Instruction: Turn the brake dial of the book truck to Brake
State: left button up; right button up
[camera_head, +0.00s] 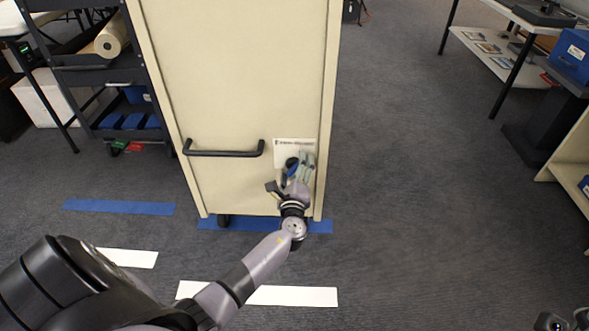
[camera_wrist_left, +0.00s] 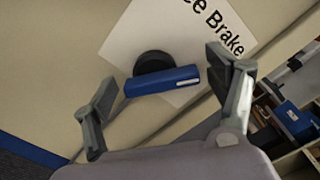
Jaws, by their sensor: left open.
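The book truck (camera_head: 235,80) is a tall cream cabinet standing in the middle of the head view. Low on its right side is a white label plate (camera_head: 293,145). In the left wrist view the label (camera_wrist_left: 170,30) shows the word "Brake" and the end of another word, "ee". The brake dial has a black round base (camera_wrist_left: 154,62) and a blue bar handle (camera_wrist_left: 160,81) with a white mark near its right end. My left gripper (camera_head: 290,172) is open in front of the dial. In the wrist view its fingers (camera_wrist_left: 160,92) stand either side of the blue bar, with visible gaps.
A black handle bar (camera_head: 223,153) is on the truck left of the dial. Blue tape (camera_head: 265,225) and white strips (camera_head: 290,296) lie on the floor. A dark shelf cart (camera_head: 95,75) stands at left, a table (camera_head: 500,60) at right. Open carpet lies between truck and table.

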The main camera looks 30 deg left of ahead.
pick_arm(q)
jog(key=v, duration=1.2)
dwell(0.4)
